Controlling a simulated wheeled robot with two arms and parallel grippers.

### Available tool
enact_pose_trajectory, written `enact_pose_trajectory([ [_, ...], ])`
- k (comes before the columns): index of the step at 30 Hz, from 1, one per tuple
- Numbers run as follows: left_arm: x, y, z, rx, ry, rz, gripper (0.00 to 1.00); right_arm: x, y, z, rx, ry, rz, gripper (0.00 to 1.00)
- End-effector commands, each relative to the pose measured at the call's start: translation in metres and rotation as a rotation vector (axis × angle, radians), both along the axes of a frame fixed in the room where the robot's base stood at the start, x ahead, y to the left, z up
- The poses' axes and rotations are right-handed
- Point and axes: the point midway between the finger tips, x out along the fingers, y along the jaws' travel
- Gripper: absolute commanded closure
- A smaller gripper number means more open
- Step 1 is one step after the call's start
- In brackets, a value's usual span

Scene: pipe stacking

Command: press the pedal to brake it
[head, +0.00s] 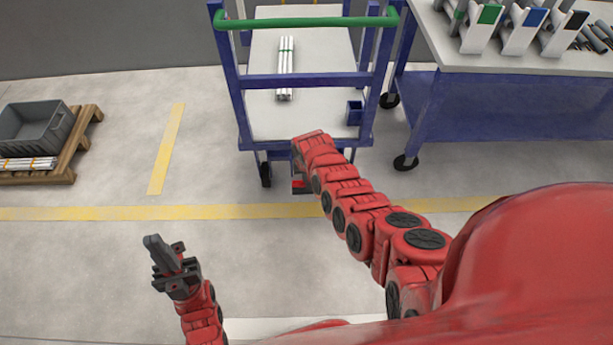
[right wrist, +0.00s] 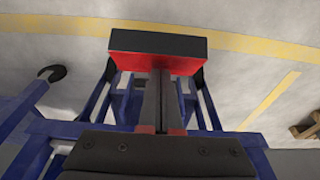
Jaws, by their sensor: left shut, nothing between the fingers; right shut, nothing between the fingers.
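The pedal (head: 300,187) is a red and black block low at the near edge of the blue cart (head: 305,81), partly hidden by my right arm in the head view. In the right wrist view the pedal (right wrist: 158,45) shows a dark top face and a red side face. My right gripper (right wrist: 160,75) is shut and empty, its fingertips overlapping the pedal's red edge in the picture; I cannot tell whether they touch. In the head view its fingers are hidden by my right arm. My left gripper (head: 157,252) is shut and empty over open floor at the left.
The cart has a green handle (head: 305,23), a bundle of white pipes (head: 285,70) and a small blue box (head: 354,113). A blue-framed table (head: 520,68) with holders stands at the right. A grey crate (head: 36,128) is on a wooden pallet at the left. Floor between is clear.

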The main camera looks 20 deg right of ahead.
Motion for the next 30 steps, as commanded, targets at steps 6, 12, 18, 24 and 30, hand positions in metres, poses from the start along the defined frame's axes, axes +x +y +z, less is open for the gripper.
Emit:
enact_pose_trajectory([
  [6,0.000,0.000,0.005,0.000,0.000,0.000,1.00,-0.005,0.002,-0.003,-0.007,-0.029,0.000,1.00],
  [12,0.000,0.000,0.012,0.000,0.000,0.000,1.00,-0.012,0.004,-0.009,-0.021,-0.077,0.001,1.00],
  [18,0.000,0.000,0.016,0.000,0.000,0.000,1.00,-0.024,0.007,-0.023,-0.046,-0.158,0.003,1.00],
  [24,0.000,0.000,0.003,0.000,0.000,0.000,1.00,-0.035,0.011,-0.045,-0.078,-0.275,0.004,1.00],
  [30,0.000,0.000,-0.045,0.000,0.000,0.000,1.00,-0.048,0.014,-0.081,-0.124,-0.441,0.005,1.00],
])
